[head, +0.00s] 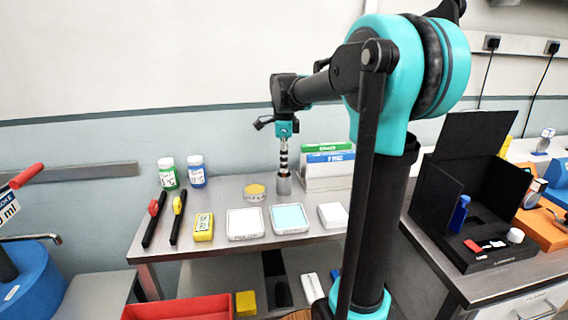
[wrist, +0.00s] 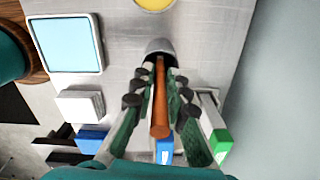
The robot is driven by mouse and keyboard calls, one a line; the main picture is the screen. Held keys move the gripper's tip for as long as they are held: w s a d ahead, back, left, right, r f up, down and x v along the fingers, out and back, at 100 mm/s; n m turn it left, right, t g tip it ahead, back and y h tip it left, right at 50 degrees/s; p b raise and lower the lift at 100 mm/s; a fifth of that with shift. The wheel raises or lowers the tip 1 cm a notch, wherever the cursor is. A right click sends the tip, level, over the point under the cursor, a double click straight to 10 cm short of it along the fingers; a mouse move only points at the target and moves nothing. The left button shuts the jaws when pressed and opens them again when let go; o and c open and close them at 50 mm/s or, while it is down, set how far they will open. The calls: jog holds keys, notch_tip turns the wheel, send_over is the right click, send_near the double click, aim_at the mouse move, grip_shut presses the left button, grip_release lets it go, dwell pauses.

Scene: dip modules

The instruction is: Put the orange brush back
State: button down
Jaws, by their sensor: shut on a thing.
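My gripper (wrist: 160,97) is shut on the orange brush (wrist: 160,110), its fingers on either side of the handle. In the wrist view the far end of the brush runs into the mouth of a grey metal cup (wrist: 159,46); how deep it sits is hidden. In the head view my gripper (head: 284,150) points straight down right above the same cup (head: 283,186), which stands at the back of the steel table. The brush is hardly visible there, covered by the fingers.
A holder with green and blue boxes (head: 330,155) stands close right of the cup. A yellow-topped round tin (head: 254,192) lies just left. White (head: 245,223) and light-blue (head: 290,218) square pads lie in front. A black open case (head: 470,190) stands on the right-hand bench.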

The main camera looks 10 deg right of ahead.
jog(key=c, duration=1.5)
grip_release()
jog(key=shift+f, duration=0.1)
notch_tip(320, 180, up, 17)
jog(key=shift+w+a, duration=0.35)
